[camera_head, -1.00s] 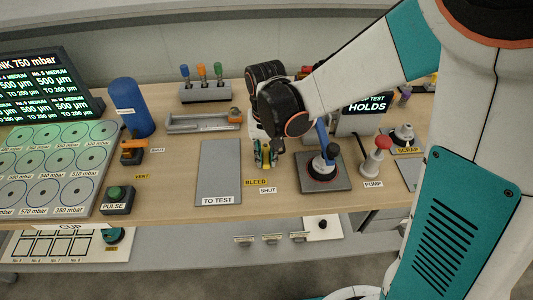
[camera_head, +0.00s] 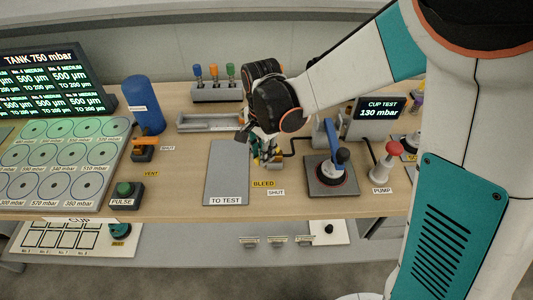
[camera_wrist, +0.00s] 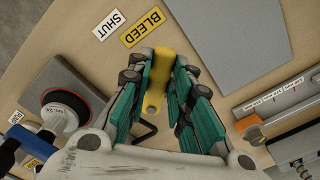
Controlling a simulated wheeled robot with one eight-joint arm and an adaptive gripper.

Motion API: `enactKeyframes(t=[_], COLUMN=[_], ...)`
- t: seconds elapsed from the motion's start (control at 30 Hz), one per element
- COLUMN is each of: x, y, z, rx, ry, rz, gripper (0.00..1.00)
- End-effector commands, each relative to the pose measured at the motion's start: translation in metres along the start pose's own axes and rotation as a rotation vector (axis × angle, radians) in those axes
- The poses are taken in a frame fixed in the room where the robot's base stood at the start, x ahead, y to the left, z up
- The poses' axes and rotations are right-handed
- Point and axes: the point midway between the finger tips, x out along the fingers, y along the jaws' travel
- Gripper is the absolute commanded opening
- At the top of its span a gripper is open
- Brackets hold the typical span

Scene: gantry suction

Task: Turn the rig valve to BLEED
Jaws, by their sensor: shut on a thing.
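The rig valve shows as a yellow lever (camera_wrist: 157,80) in the wrist view, between the teal finger pads of my gripper (camera_wrist: 160,92). My gripper is shut on this lever. In the head view my gripper (camera_head: 267,158) reaches down to the bench behind the yellow BLEED label (camera_head: 264,184) and the white SHUT label (camera_head: 276,192). In the wrist view the lever's free end points toward the side of the BLEED label (camera_wrist: 143,27), with the SHUT label (camera_wrist: 109,25) beyond it. The valve body is mostly hidden by my fingers.
A grey TO TEST plate (camera_head: 226,170) lies left of my gripper. A suction cup stand with a blue handle (camera_head: 332,175) and a red-topped pump (camera_head: 391,160) stand to the right. A screen (camera_head: 382,112) reads CUP TEST 130 mbar. A grey tray (camera_head: 209,123) lies behind.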

Motion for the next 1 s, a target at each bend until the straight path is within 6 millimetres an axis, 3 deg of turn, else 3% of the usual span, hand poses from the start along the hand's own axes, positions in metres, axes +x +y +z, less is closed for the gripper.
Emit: enactKeyframes(t=[0.6, 1.0], x=[0.0, 0.0], y=[-0.024, -0.03], z=[-0.006, -0.011], rx=[0.533, 0.694], ry=[-0.001, -0.001], rz=[0.0, 0.0], gripper=[0.0, 0.0])
